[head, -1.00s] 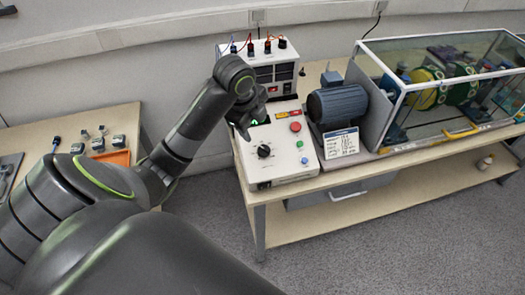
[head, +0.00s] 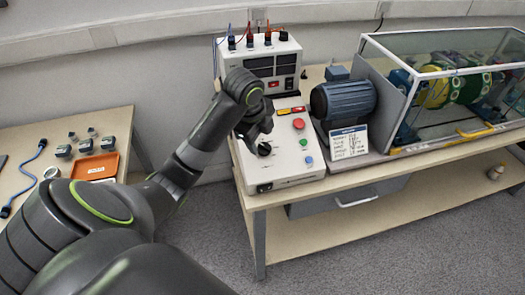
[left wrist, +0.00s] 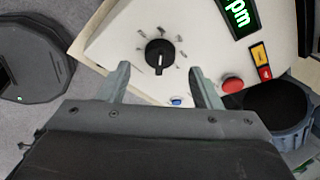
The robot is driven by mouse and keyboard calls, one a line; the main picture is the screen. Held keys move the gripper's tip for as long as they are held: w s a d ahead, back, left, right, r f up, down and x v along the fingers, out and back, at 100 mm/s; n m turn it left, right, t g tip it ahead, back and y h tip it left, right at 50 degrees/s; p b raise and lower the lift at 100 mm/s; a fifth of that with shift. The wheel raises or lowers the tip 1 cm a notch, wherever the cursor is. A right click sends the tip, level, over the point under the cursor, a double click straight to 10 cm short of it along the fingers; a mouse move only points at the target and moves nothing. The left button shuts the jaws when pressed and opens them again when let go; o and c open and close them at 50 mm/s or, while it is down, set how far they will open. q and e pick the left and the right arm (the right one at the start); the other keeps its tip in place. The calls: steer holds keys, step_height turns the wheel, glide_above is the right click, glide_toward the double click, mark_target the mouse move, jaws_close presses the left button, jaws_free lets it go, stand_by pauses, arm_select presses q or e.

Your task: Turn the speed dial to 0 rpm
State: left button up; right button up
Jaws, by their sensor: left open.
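The speed dial is a black round knob (head: 264,149) with a white pointer line, on the sloped white control box (head: 290,175). In the left wrist view the knob (left wrist: 160,57) shows whole, with tick marks around it. My left gripper (head: 256,142) is over the box close to the knob. In the left wrist view its two fingers (left wrist: 158,82) are open and apart, with the knob between and beyond their tips, not visibly gripped. A green display (left wrist: 239,14) shows "pm" at the top edge; its number is out of view. My right gripper is not in view.
A red button (left wrist: 232,85) and a blue button (left wrist: 176,101) sit near the knob. A blue motor (head: 343,100) and a glass-cased rig (head: 450,85) stand to the right. A power supply (head: 285,65) with plugged leads is behind. An orange tray (head: 95,166) lies on the left table.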

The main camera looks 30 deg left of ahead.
mark_target(263, 145)
arm_select(q)
steer(key=shift+b+x, duration=0.65)
steer(key=shift+x, duration=1.25)
steer(key=c, duration=1)
